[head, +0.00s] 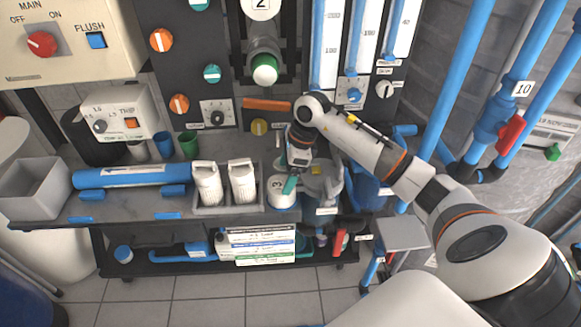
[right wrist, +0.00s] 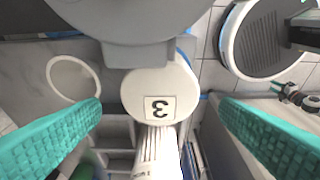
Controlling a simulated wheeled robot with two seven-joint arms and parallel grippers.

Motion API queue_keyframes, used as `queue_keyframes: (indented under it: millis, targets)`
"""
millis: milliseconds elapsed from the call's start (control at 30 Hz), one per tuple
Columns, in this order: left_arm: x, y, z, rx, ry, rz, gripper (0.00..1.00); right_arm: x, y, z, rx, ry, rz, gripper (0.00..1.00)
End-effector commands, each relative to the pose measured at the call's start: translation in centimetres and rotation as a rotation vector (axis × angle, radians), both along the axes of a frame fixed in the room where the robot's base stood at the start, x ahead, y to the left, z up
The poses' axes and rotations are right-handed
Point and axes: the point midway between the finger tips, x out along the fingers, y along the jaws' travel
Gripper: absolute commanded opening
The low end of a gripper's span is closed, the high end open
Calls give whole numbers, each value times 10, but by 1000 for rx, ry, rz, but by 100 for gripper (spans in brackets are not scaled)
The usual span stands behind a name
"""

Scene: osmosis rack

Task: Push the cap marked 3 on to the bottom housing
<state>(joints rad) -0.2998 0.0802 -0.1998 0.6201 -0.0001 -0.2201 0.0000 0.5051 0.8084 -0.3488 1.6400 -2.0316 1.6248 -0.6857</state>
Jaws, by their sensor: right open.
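The white round cap marked 3 (head: 276,186) is at the front of the bench, on a short white body with a blue band below it. In the right wrist view the cap (right wrist: 160,82) faces the camera with its 3 upside down. My right gripper (head: 286,172) is at the cap, its teal fingers partly hidden by the wrist. In the right wrist view its fingers (right wrist: 160,106) are wide apart, one on each side, with nothing between them gripped. I cannot tell whether the cap is seated on a housing. My left gripper is not in view.
A grey housing with a handle (head: 325,182) stands just right of the cap. Two white bottles (head: 242,183) stand in a tray to the left. A blue cylinder (head: 130,176) lies farther left. Panel valves and gauges rise behind; blue pipes (head: 450,75) stand at right.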

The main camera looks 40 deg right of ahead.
Motion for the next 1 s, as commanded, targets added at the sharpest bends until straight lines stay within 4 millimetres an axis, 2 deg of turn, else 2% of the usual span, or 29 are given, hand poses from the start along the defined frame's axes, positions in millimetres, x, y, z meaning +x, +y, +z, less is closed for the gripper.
queue_keyframes:
  millis: [100,400,900,933,1000]
  targets:
    - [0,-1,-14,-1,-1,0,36,2,3,-16,-1,1,0,85]
    - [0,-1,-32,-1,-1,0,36,6,10,-39,1,-1,1,85]
    - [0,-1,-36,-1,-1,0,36,7,12,-44,0,0,0,85]
    - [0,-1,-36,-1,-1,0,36,7,12,-44,0,0,0,84]
    - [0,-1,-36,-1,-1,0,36,7,12,-44,0,0,0,72]
